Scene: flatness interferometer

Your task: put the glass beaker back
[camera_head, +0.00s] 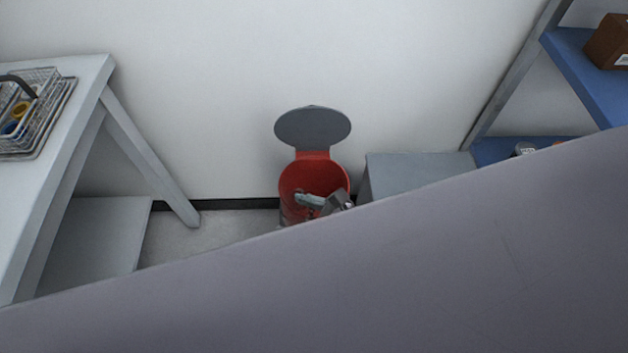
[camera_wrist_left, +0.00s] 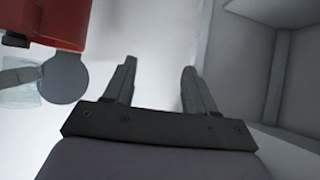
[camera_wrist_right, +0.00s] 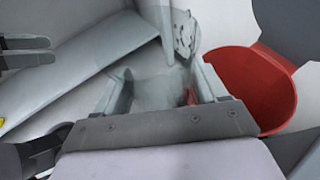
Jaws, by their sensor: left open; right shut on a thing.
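The clear glass beaker (camera_wrist_right: 155,90) is between the two fingers of my right gripper (camera_wrist_right: 160,70), which is shut on it. In the head view my right gripper (camera_head: 328,203) is low, over the mouth of an open red bin (camera_head: 312,176). The beaker is hard to make out there. In the right wrist view the red bin (camera_wrist_right: 262,88) is just right of the fingers. My left gripper (camera_wrist_left: 158,68) is open and empty, and it is hidden in the head view. A glassy shape at the left edge of the left wrist view is unclear.
The bin's grey lid (camera_head: 313,127) stands open against the wall. A grey box (camera_head: 415,170) stands right of the bin. A pale table (camera_head: 60,185) with a wire basket (camera_head: 45,112) is at left. A blue shelf (camera_head: 580,75) with a brown box (camera_head: 610,42) is at right.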

